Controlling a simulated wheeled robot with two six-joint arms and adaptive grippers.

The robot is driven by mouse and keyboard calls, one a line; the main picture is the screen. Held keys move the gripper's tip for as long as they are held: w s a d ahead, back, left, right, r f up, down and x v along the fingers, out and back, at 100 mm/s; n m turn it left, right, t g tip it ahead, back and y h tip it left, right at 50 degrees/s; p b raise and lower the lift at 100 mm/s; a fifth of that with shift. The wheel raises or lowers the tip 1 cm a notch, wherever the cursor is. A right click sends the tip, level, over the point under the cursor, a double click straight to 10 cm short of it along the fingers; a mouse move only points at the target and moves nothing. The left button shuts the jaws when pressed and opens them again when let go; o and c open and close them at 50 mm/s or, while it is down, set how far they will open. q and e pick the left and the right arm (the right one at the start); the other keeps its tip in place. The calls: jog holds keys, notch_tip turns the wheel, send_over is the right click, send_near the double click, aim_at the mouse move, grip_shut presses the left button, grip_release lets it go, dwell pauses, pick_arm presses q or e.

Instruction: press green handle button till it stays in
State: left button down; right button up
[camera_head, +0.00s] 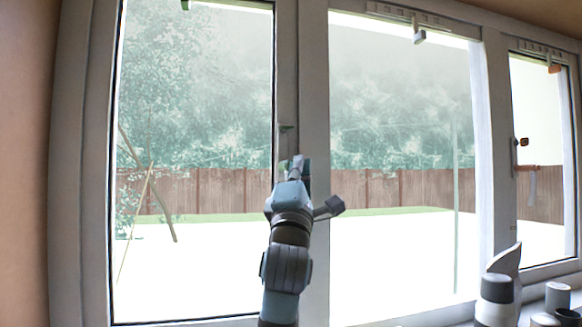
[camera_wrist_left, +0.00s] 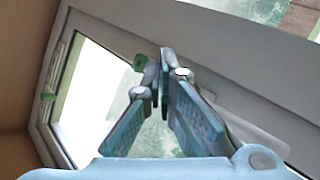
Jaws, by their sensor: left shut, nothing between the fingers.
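The green handle button (camera_wrist_left: 139,63) shows in the left wrist view, just left of my fingertips, on the window's frame. In the head view only a small green patch (camera_head: 284,165) shows beside my gripper, on the upright between the left and middle panes. My left gripper (camera_head: 298,164) is shut and empty, its tips up against or very near this upright. In the left wrist view the closed fingertips (camera_wrist_left: 165,54) are close beside the button; I cannot tell whether they touch it. The handle is mostly hidden, and how far in the button sits cannot be seen. My right gripper is not in view.
Another small green piece (camera_wrist_left: 48,97) sits on the frame's far side in the left wrist view. Dark-topped containers (camera_head: 495,290) and a grey cup (camera_head: 557,297) stand on the sill at lower right.

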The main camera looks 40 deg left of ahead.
pick_arm(q)
jog(key=shift+w+a, duration=0.2)
jog(key=shift+a, duration=0.05)
dwell(0.3)
jog(key=shift+s+d, duration=0.1)
jog(key=shift+s+d+b, duration=0.45)
jog(key=shift+d+b, duration=0.1)
jog(key=shift+d, duration=0.1)
jog(key=s+d, duration=0.1)
jog(key=d, duration=0.1)
jog(key=s+d+b, duration=0.1)
jog(key=d, duration=0.1)
jog(key=shift+s, duration=0.4)
dwell(0.5)
